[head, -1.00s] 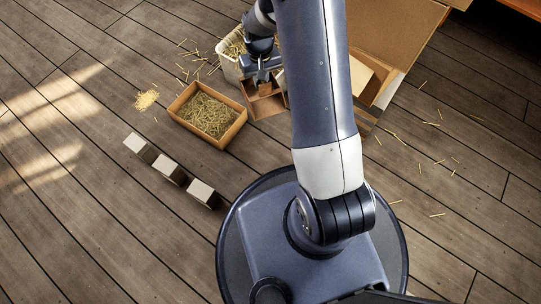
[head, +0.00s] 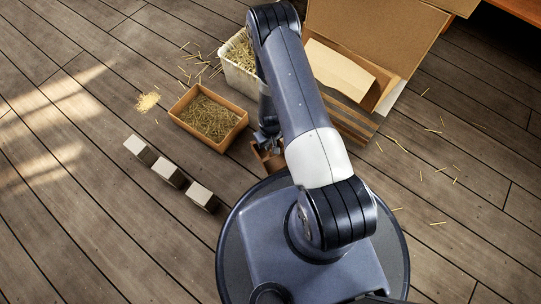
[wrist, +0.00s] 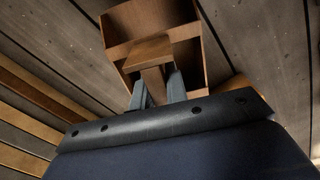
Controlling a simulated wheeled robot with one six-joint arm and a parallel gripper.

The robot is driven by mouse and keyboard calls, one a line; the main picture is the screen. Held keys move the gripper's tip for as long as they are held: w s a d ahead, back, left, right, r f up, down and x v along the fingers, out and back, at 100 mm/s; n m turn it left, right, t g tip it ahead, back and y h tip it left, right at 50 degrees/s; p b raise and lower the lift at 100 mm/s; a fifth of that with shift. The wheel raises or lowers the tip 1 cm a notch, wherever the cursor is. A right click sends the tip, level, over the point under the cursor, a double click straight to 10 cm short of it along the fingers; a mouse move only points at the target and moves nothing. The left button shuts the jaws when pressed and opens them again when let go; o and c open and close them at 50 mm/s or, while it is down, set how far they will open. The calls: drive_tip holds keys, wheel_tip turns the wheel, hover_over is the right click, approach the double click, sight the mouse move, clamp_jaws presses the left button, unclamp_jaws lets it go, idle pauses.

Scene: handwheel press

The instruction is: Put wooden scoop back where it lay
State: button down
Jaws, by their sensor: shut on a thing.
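The wooden scoop (wrist: 195,38) is a brown, open box-like scoop with a short handle block. My gripper (wrist: 158,85) is shut on that block in the wrist view. The part of the scoop's inside that shows looks empty. In the head view the scoop (head: 268,160) is close to my base, below and right of the straw-filled tray, and partly hidden by my arm. My gripper (head: 267,141) is above it there. I cannot tell whether the scoop touches the floor.
An orange-brown tray of straw (head: 241,123) stands left of the scoop. A white straw-filled bin (head: 233,73) is behind it. A slatted wooden press (head: 375,45) stands at the back right. Several pale-topped blocks (head: 167,168) line the floor at left. Plank floor (head: 80,225) is clear at lower left.

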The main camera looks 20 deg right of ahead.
wheel_tip(320, 180, down, 7)
drive_tip(key=shift+r+b, duration=0.1)
drive_tip(key=shift+b, duration=1.05)
drive_tip(key=shift+f, duration=0.2)
drive_tip(key=c, duration=1.4)
unclamp_jaws()
drive_tip(key=shift+r, duration=0.15)
wheel_tip(320, 180, up, 12)
drive_tip(key=p, duration=0.5)
